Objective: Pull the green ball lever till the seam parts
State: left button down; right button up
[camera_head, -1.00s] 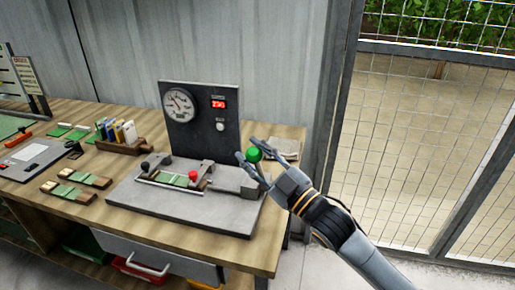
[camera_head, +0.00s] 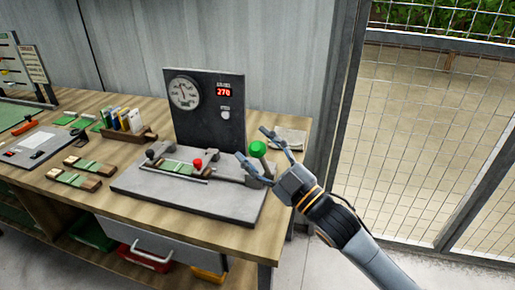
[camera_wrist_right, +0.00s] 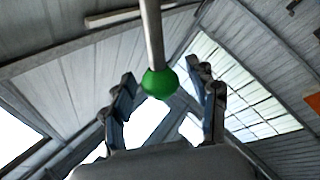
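The green ball (camera_head: 258,149) tops the lever at the right end of a grey tester (camera_head: 222,204) on the bench. My right gripper (camera_head: 252,144) is open, its fingers spread on either side of the ball. In the right wrist view, the ball (camera_wrist_right: 160,83) on its metal rod sits between the two fingers (camera_wrist_right: 160,72), with gaps on both sides. A green sample strip (camera_head: 180,168) lies in the tester between the clamps. Whether its seam is parted is too small to tell. My left gripper is not in view.
An upright panel carries a dial gauge (camera_head: 184,93) and a red display (camera_head: 224,92) reading 270. A red knob (camera_head: 197,163) and a black knob (camera_head: 149,153) top the clamps. Sample strips (camera_head: 82,165) and a wooden holder (camera_head: 131,135) stand left. A mesh fence (camera_head: 430,140) is at right.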

jog(key=v, duration=1.2)
